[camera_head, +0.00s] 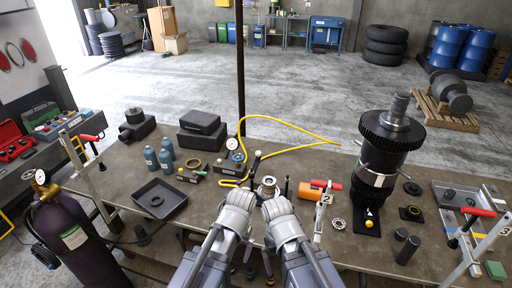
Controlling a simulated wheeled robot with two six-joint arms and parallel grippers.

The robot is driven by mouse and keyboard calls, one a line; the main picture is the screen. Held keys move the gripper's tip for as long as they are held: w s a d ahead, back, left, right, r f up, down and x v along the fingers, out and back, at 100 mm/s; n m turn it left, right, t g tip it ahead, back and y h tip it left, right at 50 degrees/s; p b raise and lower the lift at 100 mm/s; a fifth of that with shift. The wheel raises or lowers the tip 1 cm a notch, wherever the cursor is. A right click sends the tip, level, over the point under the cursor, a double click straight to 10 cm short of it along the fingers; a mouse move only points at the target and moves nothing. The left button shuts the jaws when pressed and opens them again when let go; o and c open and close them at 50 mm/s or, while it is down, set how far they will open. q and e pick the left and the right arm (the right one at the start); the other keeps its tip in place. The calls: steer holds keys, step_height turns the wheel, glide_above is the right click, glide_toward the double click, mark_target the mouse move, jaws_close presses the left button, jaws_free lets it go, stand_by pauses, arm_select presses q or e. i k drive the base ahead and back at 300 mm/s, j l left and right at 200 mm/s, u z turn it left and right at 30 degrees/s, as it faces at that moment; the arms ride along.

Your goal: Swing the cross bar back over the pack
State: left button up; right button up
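My two arms come in at the bottom centre, wrists close together. My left gripper (250,183) and my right gripper (287,188) are at the table's front middle, small and mostly hidden by my wrists. I cannot tell whether either is open or shut. Between them a small round metal part (268,182) shows, perhaps the top of the pack; its lower part is hidden. A dark slanted rod with a pale tip (257,154) stands just behind my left gripper. I cannot tell whether it is the cross bar, or whether a gripper touches it.
A tall dark gear assembly (384,150) stands at the right. A red-handled clamp frame (470,245) is at the right edge, another (92,175) at the left. A black tray (160,199), blue-grey bottles (151,159), an orange cylinder (322,184) and a yellow hose (285,122) surround the middle.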

mark_target(256, 163)
steer(key=i+j+z, duration=0.15)
steer(key=i+j, duration=0.95)
